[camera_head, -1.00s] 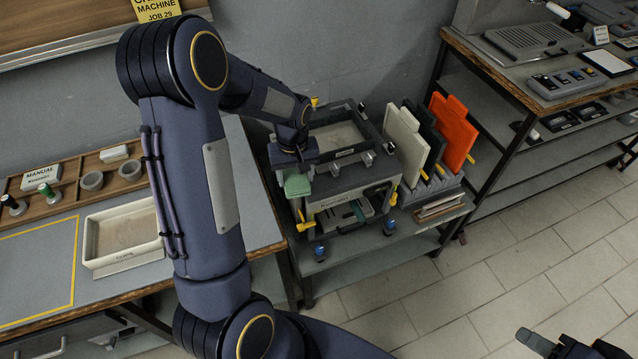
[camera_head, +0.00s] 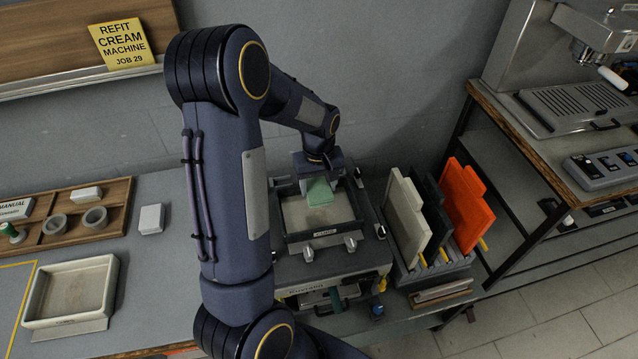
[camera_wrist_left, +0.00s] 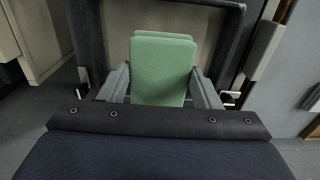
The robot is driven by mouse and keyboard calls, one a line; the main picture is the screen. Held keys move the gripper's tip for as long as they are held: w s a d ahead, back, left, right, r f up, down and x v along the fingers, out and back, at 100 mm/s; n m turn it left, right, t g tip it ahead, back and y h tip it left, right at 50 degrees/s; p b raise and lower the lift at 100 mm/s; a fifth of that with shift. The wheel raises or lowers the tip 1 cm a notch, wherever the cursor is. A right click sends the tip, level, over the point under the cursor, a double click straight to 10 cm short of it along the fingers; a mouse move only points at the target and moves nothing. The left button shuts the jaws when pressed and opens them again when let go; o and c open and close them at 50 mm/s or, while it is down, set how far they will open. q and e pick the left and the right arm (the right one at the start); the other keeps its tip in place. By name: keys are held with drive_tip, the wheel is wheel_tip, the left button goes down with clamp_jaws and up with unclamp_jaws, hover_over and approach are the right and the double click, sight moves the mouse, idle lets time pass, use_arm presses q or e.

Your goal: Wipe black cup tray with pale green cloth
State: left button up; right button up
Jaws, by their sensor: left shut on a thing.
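The black cup tray (camera_head: 357,208) sits on top of a grey machine, with a raised dark rim and a pale, dusty-looking floor. My left gripper (camera_head: 319,181) is shut on the pale green cloth (camera_head: 320,194) and holds it inside the tray's outline, near the far rim. In the left wrist view the folded cloth (camera_wrist_left: 163,70) stands out between the two grey fingers, with the tray's dark rim (camera_wrist_left: 88,42) around it. I cannot tell whether the cloth touches the tray floor. My right gripper is not in view.
A rack right of the machine holds white (camera_head: 405,218), dark and orange (camera_head: 467,205) boards upright, close to the tray. A cream tray (camera_head: 70,290) and a wooden organizer (camera_head: 118,200) with small bowls stand on the left bench. The wall is close behind.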

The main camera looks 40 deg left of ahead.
use_arm(q)
drive_tip(key=shift+s+f+b, duration=0.1)
drive_tip(key=shift+f+b, duration=0.55)
drive_tip(key=shift+f, duration=0.25)
drive_tip(key=b, duration=0.3)
hover_over(318, 214)
drive_tip(key=shift+f, duration=2.1)
drive_tip(key=shift+f+b, duration=0.85)
drive_tip(key=shift+f, duration=0.2)
drive_tip(key=shift+s+d+r, duration=0.1)
drive_tip(key=shift+s+d, duration=0.4)
drive_tip(key=shift+d, duration=0.2)
drive_tip(key=shift+s+d+r, duration=0.1)
drive_tip(key=shift+s+d, duration=0.4)
drive_tip(key=shift+d, duration=0.15)
drive_tip(key=shift+f, duration=0.25)
drive_tip(key=shift+w+a+f+b, duration=0.1)
drive_tip(key=shift+w+a+b, duration=0.05)
drive_tip(key=shift+w+a, duration=0.45)
drive_tip(key=shift+w+a+b, duration=0.15)
drive_tip(key=shift+w+a, duration=0.25)
drive_tip(key=shift+a, duration=0.35)
